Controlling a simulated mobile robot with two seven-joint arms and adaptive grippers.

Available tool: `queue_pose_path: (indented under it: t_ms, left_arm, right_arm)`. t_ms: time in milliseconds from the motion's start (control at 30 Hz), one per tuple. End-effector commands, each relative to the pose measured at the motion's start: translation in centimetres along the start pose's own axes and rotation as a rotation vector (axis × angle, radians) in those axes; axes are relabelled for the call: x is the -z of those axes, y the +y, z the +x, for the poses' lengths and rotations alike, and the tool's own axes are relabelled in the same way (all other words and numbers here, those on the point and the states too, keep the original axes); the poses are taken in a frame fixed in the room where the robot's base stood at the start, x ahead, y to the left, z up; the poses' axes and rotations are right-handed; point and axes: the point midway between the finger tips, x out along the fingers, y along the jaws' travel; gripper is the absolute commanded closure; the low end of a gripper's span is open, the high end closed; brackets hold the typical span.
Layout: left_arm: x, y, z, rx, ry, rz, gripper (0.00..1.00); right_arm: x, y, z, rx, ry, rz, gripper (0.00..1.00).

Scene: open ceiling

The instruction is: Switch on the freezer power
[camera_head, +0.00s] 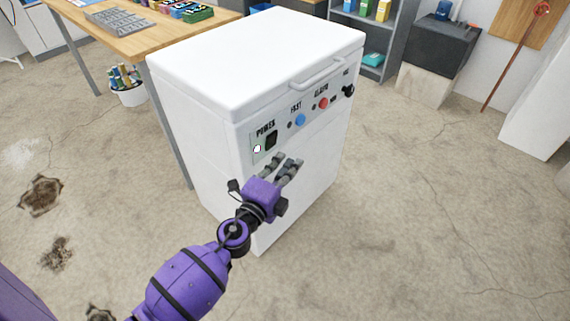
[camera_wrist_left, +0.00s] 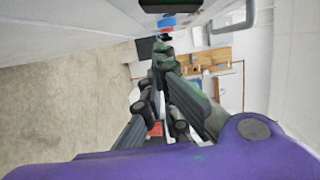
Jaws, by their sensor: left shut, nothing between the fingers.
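The white chest freezer (camera_head: 215,130) stands in the middle of the head view with its lid down. Its front panel carries a black power switch (camera_head: 271,140) under the word POWER. Whether the switch is on or off is too small to tell. My left gripper (camera_head: 286,163) is shut and empty, just below the switch and in front of the freezer's front face. I cannot tell whether it touches the face. In the left wrist view the fingers (camera_wrist_left: 163,58) are together, with the freezer's white face along the top left. My right gripper is not in view.
Right of the switch are a blue button (camera_head: 300,120), a red button (camera_head: 323,103) and a black knob (camera_head: 349,91). A handle (camera_head: 318,74) juts from the lid's front. A wooden table (camera_head: 130,42) stands behind left. The floor right of the freezer is clear.

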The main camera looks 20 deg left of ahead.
Motion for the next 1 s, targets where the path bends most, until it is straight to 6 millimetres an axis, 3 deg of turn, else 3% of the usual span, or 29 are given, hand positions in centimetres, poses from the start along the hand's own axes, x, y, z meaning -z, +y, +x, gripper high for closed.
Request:
queue_pose_path:
  t_ms: [67, 300, 500, 1000]
  left_arm:
    - [0.1, 0.3, 0.2, -0.001, 0.000, 0.000, 1.00]
    - [0.0, 0.8, -5.8, -0.003, -0.002, 0.000, 1.00]
    - [0.0, 0.9, -8.8, -0.002, -0.001, 0.000, 1.00]
    - [0.1, 0.7, -9.8, 0.000, 0.001, 0.001, 1.00]
  right_arm:
    - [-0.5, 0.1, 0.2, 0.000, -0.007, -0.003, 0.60]
    - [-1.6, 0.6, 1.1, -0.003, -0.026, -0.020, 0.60]
    - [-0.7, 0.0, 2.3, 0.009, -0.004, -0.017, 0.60]
    - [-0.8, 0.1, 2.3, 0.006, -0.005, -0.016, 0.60]
